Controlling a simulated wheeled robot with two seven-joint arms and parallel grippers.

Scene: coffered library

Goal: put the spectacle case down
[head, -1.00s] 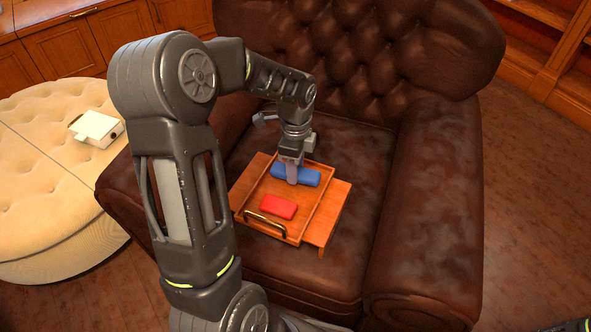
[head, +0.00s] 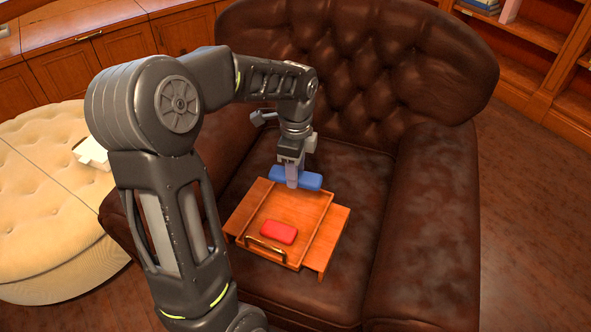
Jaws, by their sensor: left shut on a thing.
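The blue spectacle case (head: 311,181) is an oblong with rounded ends. My left gripper (head: 292,182) points down from above and is shut on it. The case shows at the far edge of a wooden tray (head: 304,215) with a brass handle, overlapping that edge in the head view. It looks raised, but its exact height is hard to tell. The fingers hide part of its middle. My right gripper is out of view.
A red block-like object (head: 279,231) lies in the tray's near part; the rest of its floor is bare. The tray sits on a brown leather armchair (head: 358,225). A cream tufted ottoman (head: 45,190) stands left, with a white object (head: 92,153) on it.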

